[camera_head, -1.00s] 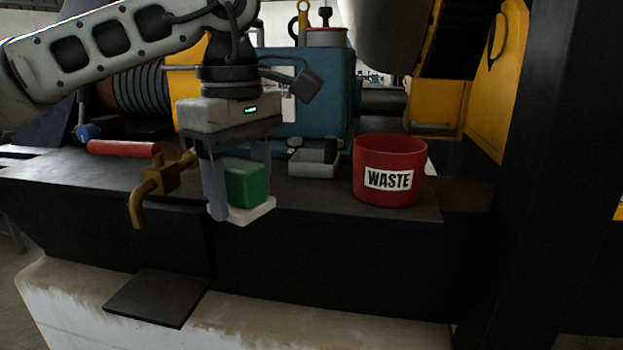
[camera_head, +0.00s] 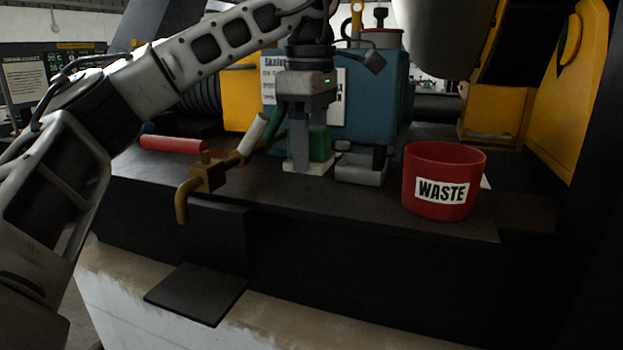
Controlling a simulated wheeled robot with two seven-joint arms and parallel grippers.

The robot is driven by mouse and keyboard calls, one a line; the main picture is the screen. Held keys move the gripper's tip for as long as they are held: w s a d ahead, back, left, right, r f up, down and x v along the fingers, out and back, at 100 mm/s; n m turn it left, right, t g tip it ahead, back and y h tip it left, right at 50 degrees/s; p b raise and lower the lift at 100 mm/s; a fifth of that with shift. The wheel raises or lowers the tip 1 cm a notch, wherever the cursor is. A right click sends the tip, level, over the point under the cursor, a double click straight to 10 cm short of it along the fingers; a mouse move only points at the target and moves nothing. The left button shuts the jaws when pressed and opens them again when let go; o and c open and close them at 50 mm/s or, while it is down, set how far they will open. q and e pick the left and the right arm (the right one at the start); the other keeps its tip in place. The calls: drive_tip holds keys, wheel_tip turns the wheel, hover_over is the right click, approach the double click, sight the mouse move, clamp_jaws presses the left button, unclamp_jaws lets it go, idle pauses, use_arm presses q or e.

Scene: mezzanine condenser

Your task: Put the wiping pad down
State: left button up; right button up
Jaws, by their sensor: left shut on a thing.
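The wiping pad (camera_head: 320,143) is a green block with a white base plate, seen in the head view left of centre. My left gripper (camera_head: 304,155) points down and is shut on its green block. One finger covers part of the green block from this side. The white base is low at the dark bench top (camera_head: 340,208), just left of a small grey tray (camera_head: 360,168). I cannot tell whether the base touches the bench. My right gripper is not in view.
A red WASTE bin (camera_head: 443,182) stands on the bench to the right. A brass tap (camera_head: 207,177), a red bar (camera_head: 174,144) and a white-and-green handle (camera_head: 254,134) are to the left. A blue housing (camera_head: 372,96) stands behind. The front bench strip is bare.

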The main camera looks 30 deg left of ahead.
sight(311, 196)
use_arm(q)
drive_tip(key=shift+w+a+f, duration=0.2)
drive_tip(key=shift+w+f, duration=0.15)
drive_tip(key=shift+f, duration=0.05)
drive_tip(key=shift+w+a+f+p, duration=0.2)
drive_tip(key=shift+w+f+p, duration=0.15)
drive_tip(key=shift+f, duration=0.15)
wheel_tip(311, 196, down, 3)
drive_tip(key=shift+w+a+f+p, duration=0.1)
drive_tip(key=shift+w+p, duration=0.05)
drive_tip(key=shift+p, duration=0.25)
drive_tip(key=shift+f, duration=0.15)
drive_tip(key=o, duration=1)
drive_tip(key=shift+f, duration=0.15)
drive_tip(key=shift+o, duration=0.2)
